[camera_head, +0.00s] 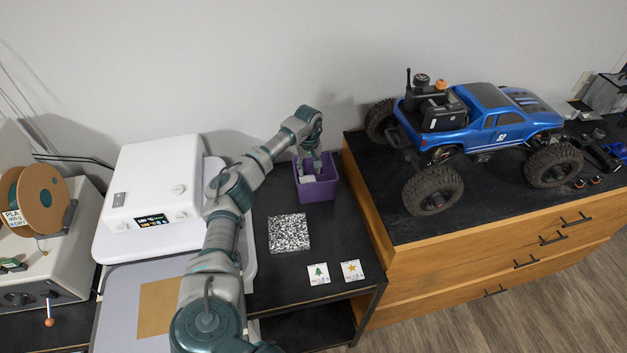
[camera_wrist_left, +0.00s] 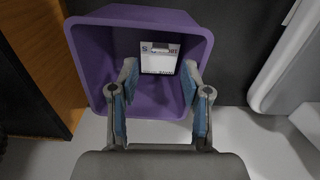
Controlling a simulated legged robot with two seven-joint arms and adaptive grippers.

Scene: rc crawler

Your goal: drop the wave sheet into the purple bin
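The purple bin (camera_head: 318,190) stands on the dark table against the wall, beside the wooden cabinet. My left gripper (camera_head: 308,167) reaches down into its opening. In the left wrist view the bin (camera_wrist_left: 95,45) surrounds the fingertips of my left gripper (camera_wrist_left: 160,80), which are spread apart. A small white sheet with dark print (camera_wrist_left: 158,62) shows between and beyond the fingertips, inside the bin, with visible gaps on both sides. It appears to be the wave sheet, but its picture is hard to read. My right gripper is not in view.
A black-and-white speckled square (camera_head: 289,233) and two cards, a tree card (camera_head: 318,273) and a star card (camera_head: 352,270), lie on the table. A blue RC truck (camera_head: 485,120) stands on the cabinet (camera_head: 420,260) at right. A white machine (camera_head: 155,190) is at left.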

